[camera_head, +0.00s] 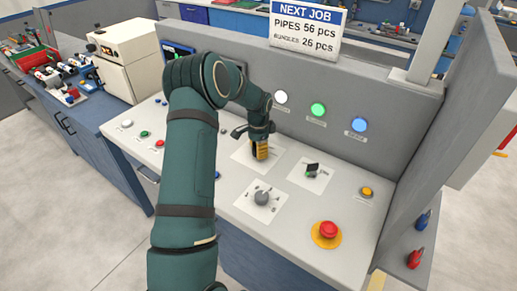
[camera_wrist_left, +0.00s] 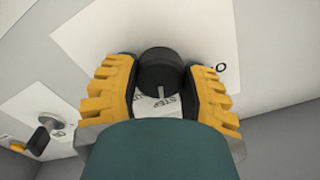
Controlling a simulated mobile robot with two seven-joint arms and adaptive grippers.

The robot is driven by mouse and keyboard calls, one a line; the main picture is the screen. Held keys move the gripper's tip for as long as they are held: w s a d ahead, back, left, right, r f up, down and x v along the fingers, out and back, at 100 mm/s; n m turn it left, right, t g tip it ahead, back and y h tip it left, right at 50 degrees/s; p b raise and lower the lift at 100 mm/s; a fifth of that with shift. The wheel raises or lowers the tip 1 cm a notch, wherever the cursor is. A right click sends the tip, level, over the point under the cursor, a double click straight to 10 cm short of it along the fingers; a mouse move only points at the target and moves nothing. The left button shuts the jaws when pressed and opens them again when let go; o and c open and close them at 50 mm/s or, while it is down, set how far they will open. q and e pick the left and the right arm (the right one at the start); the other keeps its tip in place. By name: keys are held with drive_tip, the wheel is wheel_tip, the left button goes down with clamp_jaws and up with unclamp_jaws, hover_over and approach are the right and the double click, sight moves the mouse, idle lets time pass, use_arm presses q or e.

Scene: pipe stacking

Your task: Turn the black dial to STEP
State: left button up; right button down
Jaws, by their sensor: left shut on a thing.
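The black dial (camera_wrist_left: 160,72) is between the yellow fingers of my left gripper (camera_wrist_left: 160,88) in the left wrist view. The gripper is shut on it, a finger on each side. A pale mark on the dial's near side points toward the STEP label (camera_wrist_left: 172,104), which is partly covered. Another label, ending in O, shows at the right finger. In the head view, my left gripper (camera_head: 261,150) reaches down to the white plate (camera_head: 241,157) on the sloped panel and hides the dial. My right gripper is not in view.
A small black switch (camera_head: 311,169) and a grey dial (camera_head: 264,198) sit on nearby plates. A red emergency button (camera_head: 328,230) is at the near right. An upright panel with white, green and blue lights (camera_head: 318,110) stands behind, and a grey side wall (camera_head: 440,150) at right.

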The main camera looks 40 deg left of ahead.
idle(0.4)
use_arm(q)
drive_tip(key=o, duration=1.2)
drive_tip(key=shift+o, duration=0.2)
wheel_tip(320, 180, up, 12)
drive_tip(key=shift+s+f, duration=0.1)
